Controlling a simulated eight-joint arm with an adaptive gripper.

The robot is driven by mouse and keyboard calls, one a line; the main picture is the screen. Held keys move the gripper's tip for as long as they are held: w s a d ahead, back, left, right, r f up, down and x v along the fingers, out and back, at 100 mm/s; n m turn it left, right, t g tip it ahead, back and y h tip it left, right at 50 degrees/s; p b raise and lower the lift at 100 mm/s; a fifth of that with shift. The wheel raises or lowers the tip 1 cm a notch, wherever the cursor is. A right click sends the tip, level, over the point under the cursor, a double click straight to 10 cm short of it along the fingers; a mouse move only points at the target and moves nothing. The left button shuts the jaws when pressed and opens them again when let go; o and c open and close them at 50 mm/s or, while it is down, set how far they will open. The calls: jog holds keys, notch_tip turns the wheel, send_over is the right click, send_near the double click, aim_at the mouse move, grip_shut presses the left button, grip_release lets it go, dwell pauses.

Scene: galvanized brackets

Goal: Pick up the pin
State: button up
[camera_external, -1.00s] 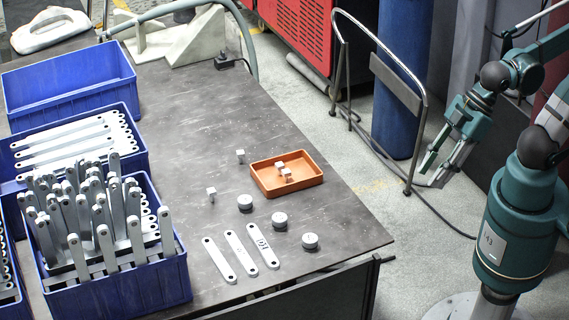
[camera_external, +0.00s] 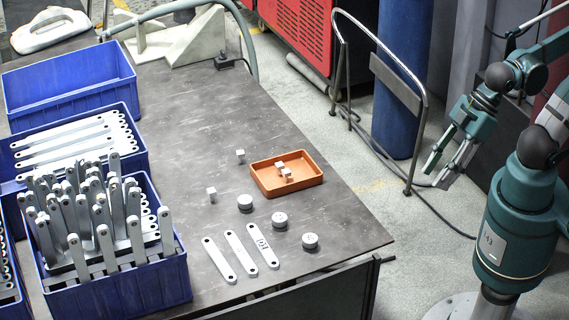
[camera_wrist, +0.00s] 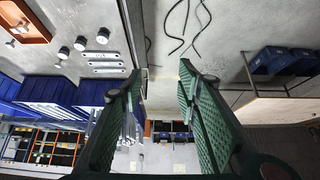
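No part is labelled as the pin, so I cannot tell which piece it is. Small light blocks stand on the table: one behind the orange tray's left corner (camera_external: 240,155) and one farther left (camera_external: 211,193). Two more small blocks (camera_external: 285,173) are inside the orange tray (camera_external: 316,180). Three round grey pieces stand in front of the tray, one of them nearest the table's right edge (camera_external: 310,241). My gripper (camera_external: 437,175) is open and empty, off the table to the right. In the wrist view, my gripper (camera_wrist: 160,72) has its green fingers wide apart with nothing between them.
Three flat brackets (camera_external: 240,256) lie near the table's front edge. Blue crates (camera_external: 125,293) fill the left side, one packed with upright brackets. A metal rail (camera_external: 424,125) stands on the floor between my gripper and the table. The table's back middle (camera_external: 190,105) is bare.

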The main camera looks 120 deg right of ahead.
jog(key=shift+r, duration=2.4)
jog(key=w+d+r, duration=0.4)
jog(key=w+d, duration=0.8)
jog(key=w, duration=0.3)
jog(key=w+d+t, duration=0.1)
jog(key=w+d, duration=0.2)
jog(key=d, duration=0.3)
jog(key=w+d+m+t, duration=0.1)
jog(key=w+d, duration=0.1)
jog(key=d, duration=0.4)
jog(key=w+d+t, duration=0.1)
jog(key=w+d, duration=0.2)
jog(key=d, duration=0.3)
jog(key=s+d+f+m+t+h+b, duration=0.1)
jog(key=s+d+f+t, duration=0.1)
jog(key=d, duration=1.7)
jog(key=s+d+f+t+h, duration=0.1)
jog(key=s+d+f, duration=0.15)
jog(key=d, duration=1.75)
notch_tip(320, 180, down, 34)
jog(key=shift+a+r, duration=0.1)
jog(key=shift+a, duration=0.05)
jog(key=shift+f, duration=0.7)
